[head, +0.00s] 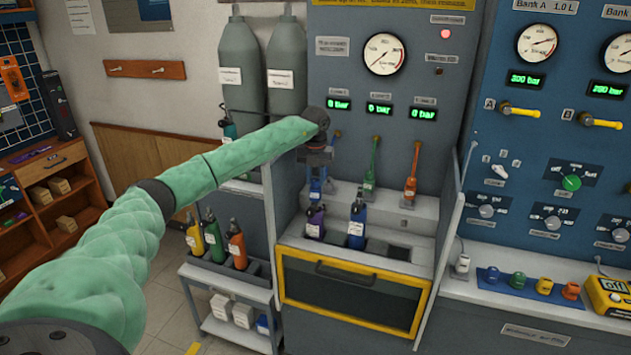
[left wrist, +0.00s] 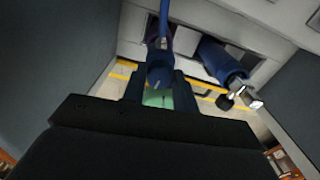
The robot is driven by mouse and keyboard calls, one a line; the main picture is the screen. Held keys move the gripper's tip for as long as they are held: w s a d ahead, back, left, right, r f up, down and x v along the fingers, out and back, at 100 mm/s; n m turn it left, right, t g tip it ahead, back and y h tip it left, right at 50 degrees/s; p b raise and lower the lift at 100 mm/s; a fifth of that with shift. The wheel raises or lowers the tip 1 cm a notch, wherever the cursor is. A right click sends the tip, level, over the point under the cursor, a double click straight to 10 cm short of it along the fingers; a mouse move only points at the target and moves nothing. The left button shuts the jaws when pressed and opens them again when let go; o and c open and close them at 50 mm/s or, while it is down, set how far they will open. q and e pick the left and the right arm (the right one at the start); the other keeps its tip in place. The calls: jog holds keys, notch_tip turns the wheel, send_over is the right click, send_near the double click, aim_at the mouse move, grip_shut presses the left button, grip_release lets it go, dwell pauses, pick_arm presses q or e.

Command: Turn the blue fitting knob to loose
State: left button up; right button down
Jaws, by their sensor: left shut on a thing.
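The blue fitting (head: 315,189) hangs below my left gripper (head: 316,168) at the leftmost station of the bench. In the left wrist view, the blue fitting knob (left wrist: 159,73) sits between the two dark fingers of my left gripper (left wrist: 160,88), which are shut on it. A blue hose (left wrist: 164,25) runs on from the knob. In the head view my gripper and wrist cover most of the knob, and I cannot read its turn position. My right gripper is in neither view.
A purple bottle (head: 315,222) stands below the fitting, with a blue bottle (head: 357,226) to its right. Green (head: 371,165) and orange (head: 412,172) fittings hang further right. A yellow-framed drawer (head: 350,292) is below. Grey cylinders (head: 240,65) stand at the left.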

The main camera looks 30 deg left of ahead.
pick_arm(q)
jog(key=shift+n+b, duration=0.5)
jog(key=shift+n, duration=1.2)
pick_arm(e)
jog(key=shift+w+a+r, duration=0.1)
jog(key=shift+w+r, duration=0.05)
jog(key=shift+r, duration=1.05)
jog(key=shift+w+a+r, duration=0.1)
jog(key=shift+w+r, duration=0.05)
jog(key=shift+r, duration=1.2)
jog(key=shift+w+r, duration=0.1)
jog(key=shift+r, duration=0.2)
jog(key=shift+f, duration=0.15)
pick_arm(q)
jog(key=o, duration=1)
jog(key=shift+r, duration=0.1)
